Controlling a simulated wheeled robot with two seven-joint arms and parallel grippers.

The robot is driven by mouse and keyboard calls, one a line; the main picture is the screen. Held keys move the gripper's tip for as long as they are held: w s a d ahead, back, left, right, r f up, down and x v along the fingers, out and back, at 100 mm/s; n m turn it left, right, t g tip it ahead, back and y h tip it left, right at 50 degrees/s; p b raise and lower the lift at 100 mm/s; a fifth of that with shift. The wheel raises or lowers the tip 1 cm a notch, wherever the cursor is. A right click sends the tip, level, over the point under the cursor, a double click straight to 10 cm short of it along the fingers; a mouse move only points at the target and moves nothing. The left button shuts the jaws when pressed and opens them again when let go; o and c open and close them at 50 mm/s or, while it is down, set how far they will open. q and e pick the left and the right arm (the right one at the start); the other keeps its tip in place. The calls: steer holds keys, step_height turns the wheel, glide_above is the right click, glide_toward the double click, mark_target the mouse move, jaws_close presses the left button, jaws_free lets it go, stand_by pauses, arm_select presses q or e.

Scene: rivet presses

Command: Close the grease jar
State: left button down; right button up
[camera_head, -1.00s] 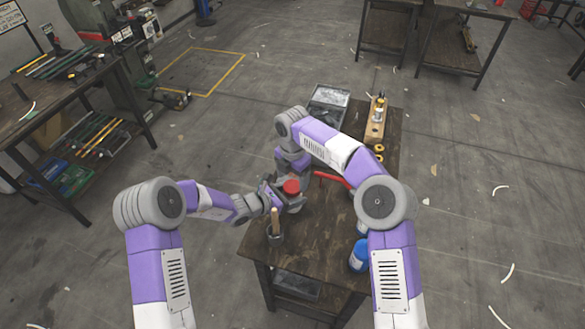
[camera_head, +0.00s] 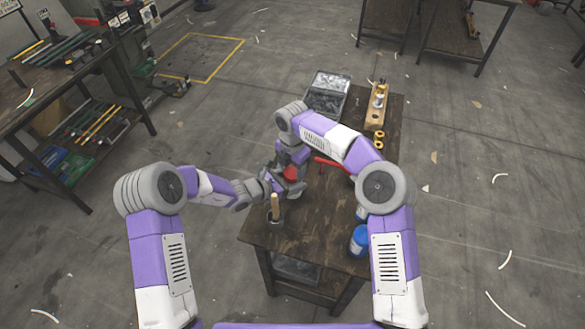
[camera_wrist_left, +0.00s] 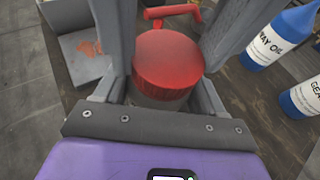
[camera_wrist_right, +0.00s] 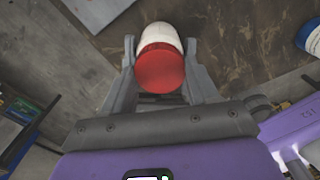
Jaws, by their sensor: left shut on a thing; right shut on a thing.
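The red lid (camera_head: 291,174) shows in the head view between my two grippers, mostly hidden by them. In the left wrist view the red lid (camera_wrist_left: 168,62) is between the fingers of my left gripper (camera_wrist_left: 168,70), with a dull grey body under it. In the right wrist view the white jar (camera_wrist_right: 160,36), with a red end towards the camera, is between the fingers of my right gripper (camera_wrist_right: 160,65). Both grippers are shut. In the head view my left gripper (camera_head: 272,184) is close beside my right gripper (camera_head: 293,187). I cannot tell whether lid and jar are fully seated.
A pot with a wooden handle (camera_head: 275,208) stands near the table's left edge. Blue bottles (camera_head: 359,240) stand at the right. A red lever (camera_head: 331,164) lies behind my grippers. An open case (camera_head: 327,95) and a wooden block (camera_head: 377,108) are at the back.

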arm_select(q)
steer(key=shift+a, duration=0.1)
arm_select(e)
steer(key=m, duration=1.1)
steer(key=o, duration=1.2)
steer(key=shift+s+f, duration=0.1)
steer(key=shift+o, duration=0.2)
step_height(320, 180, up, 12)
steer(key=shift+r, duration=0.2)
arm_select(q)
jaws_free()
